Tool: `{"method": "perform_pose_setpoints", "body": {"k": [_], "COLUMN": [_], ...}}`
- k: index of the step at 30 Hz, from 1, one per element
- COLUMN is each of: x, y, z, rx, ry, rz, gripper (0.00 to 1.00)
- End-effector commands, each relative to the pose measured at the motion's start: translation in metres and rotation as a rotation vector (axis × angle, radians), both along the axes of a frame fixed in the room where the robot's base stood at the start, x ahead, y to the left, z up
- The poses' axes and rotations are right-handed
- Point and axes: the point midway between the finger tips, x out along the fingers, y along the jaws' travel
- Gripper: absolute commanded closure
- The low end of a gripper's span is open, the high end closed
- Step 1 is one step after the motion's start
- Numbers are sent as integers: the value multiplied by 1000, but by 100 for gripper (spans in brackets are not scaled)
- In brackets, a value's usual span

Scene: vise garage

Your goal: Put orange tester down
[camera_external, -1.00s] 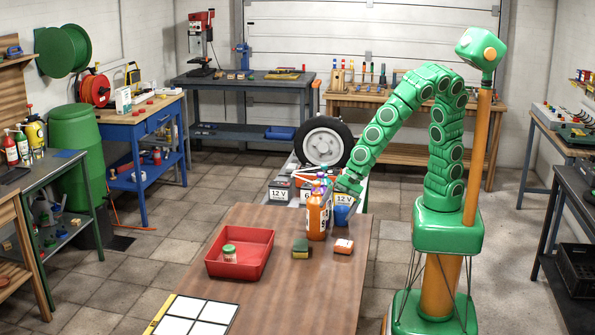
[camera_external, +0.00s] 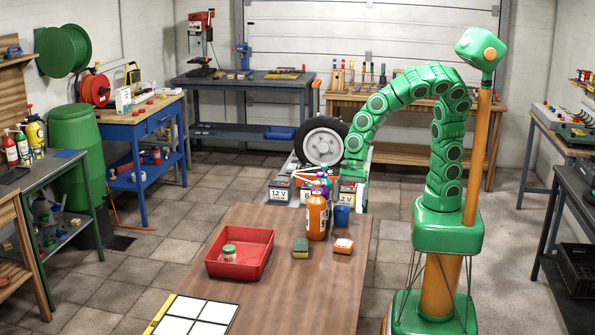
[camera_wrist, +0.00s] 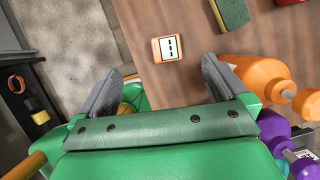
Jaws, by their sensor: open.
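The orange tester (camera_external: 343,246), a small orange block with a white face, lies flat on the brown wooden table (camera_external: 310,290), to the right of the sponge. It also shows in the wrist view (camera_wrist: 167,48), top centre, with dark marks on its white face. My gripper (camera_wrist: 160,70) is open, its two grey fingers apart with nothing held between them. The tester lies beyond the fingertips and apart from them. In the external view my gripper is at the far end of the table, behind the blue cup, and its fingers are hard to make out.
An orange bottle (camera_external: 317,217) stands close to my right finger in the wrist view, with purple bottles beside it. A blue cup (camera_external: 342,215), a green-and-yellow sponge (camera_external: 300,248) and a red tray (camera_external: 240,270) holding a green-lidded jar are on the table. Front right tabletop is clear.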

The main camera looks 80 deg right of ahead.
Motion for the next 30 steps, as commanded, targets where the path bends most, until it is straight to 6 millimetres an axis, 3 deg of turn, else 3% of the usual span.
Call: {"method": "perform_pose_setpoints", "body": {"k": [8, 24, 30], "x": [-1, -1, -1], "y": [0, 1, 2], "z": [-27, -101, -110], "rx": [-2, 0, -1], "ry": [4, 3, 3], "rz": [0, 0, 2], "gripper": [0, 0, 0]}}
